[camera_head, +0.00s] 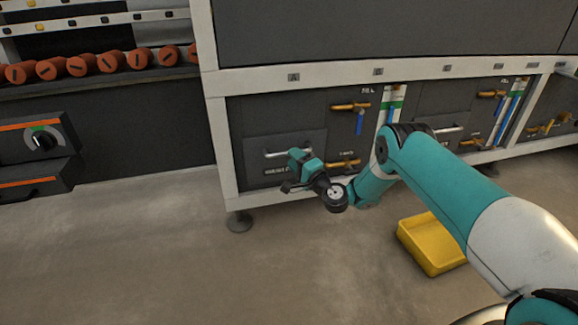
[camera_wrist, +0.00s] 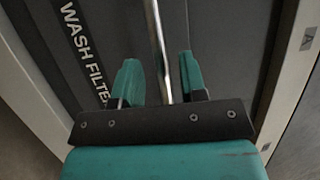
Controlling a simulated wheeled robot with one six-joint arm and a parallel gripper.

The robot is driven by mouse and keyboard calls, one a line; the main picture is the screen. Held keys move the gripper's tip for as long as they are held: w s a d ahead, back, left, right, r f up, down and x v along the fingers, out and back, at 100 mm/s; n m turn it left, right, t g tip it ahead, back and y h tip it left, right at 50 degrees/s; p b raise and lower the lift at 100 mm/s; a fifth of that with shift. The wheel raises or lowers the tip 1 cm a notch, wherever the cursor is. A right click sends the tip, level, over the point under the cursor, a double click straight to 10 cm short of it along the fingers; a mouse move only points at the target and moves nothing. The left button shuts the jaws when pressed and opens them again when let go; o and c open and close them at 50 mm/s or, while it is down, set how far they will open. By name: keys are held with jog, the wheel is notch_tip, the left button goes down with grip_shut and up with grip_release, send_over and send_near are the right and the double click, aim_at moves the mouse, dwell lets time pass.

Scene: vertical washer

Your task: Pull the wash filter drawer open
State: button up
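The wash filter drawer (camera_head: 262,143) is a dark grey front low at the left end of the machine; it looks flush with the panel. Its metal bar handle (camera_head: 274,155) runs across it. In the wrist view the label WASH FILTER (camera_wrist: 84,45) shows on the drawer front, left of the handle (camera_wrist: 158,45). My gripper (camera_head: 298,160) is at the handle's right part, partly hiding it. In the wrist view my gripper's teal fingers (camera_wrist: 160,78) stand apart on either side of the bar, with gaps visible. Contact cannot be seen.
A yellow bin (camera_head: 430,245) stands on the floor beneath my arm. The floor in front of the drawer's left is clear.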

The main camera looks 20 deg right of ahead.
aim_at(278, 141)
jog(key=shift+b+x, duration=0.35)
jog(key=shift+x, duration=1.25)
jog(key=shift+c, duration=0.5)
grip_shut()
